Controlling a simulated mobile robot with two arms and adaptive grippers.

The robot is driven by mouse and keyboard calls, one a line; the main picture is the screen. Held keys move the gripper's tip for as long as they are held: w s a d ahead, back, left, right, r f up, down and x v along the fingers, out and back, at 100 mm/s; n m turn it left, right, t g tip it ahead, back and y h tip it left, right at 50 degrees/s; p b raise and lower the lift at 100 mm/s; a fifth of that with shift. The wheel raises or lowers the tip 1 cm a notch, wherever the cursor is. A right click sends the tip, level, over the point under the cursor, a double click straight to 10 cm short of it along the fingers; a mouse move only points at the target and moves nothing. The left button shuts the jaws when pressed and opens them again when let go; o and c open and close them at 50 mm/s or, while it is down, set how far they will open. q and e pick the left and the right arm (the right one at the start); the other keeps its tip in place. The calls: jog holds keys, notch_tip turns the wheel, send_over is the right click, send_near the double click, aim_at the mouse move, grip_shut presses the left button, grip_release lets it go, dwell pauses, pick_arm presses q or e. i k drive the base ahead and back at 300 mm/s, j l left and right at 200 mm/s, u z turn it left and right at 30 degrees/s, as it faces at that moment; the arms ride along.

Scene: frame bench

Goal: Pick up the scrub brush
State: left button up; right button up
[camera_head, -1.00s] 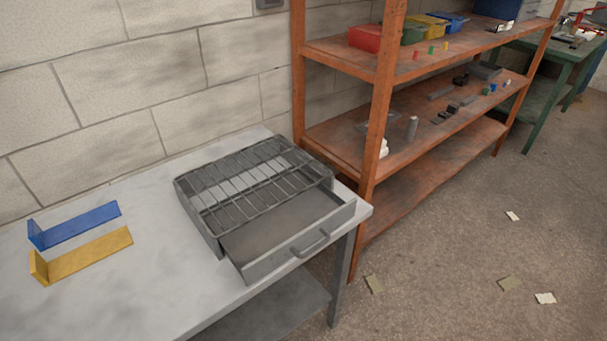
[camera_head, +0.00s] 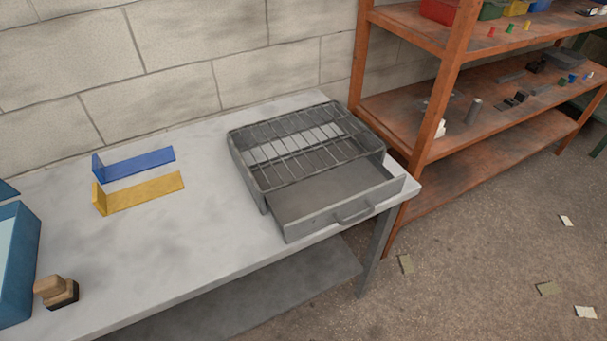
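A small brush with a tan wooden grip and a dark base (camera_head: 56,292), which looks like the scrub brush, stands on the grey bench (camera_head: 190,250) at the lower left. It is close to the right side of a blue box (camera_head: 22,262) that the left picture edge cuts off. Neither of my grippers is in view.
A metal rack with a pulled-out empty drawer (camera_head: 330,195) sits at the bench's right end. A blue bracket (camera_head: 140,163) and a yellow bracket (camera_head: 145,192) lie near the wall. An orange shelf (camera_head: 450,75) stands to the right. The bench's front middle is clear.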

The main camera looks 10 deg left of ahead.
aim_at(56, 293)
jog(key=u, duration=2.15)
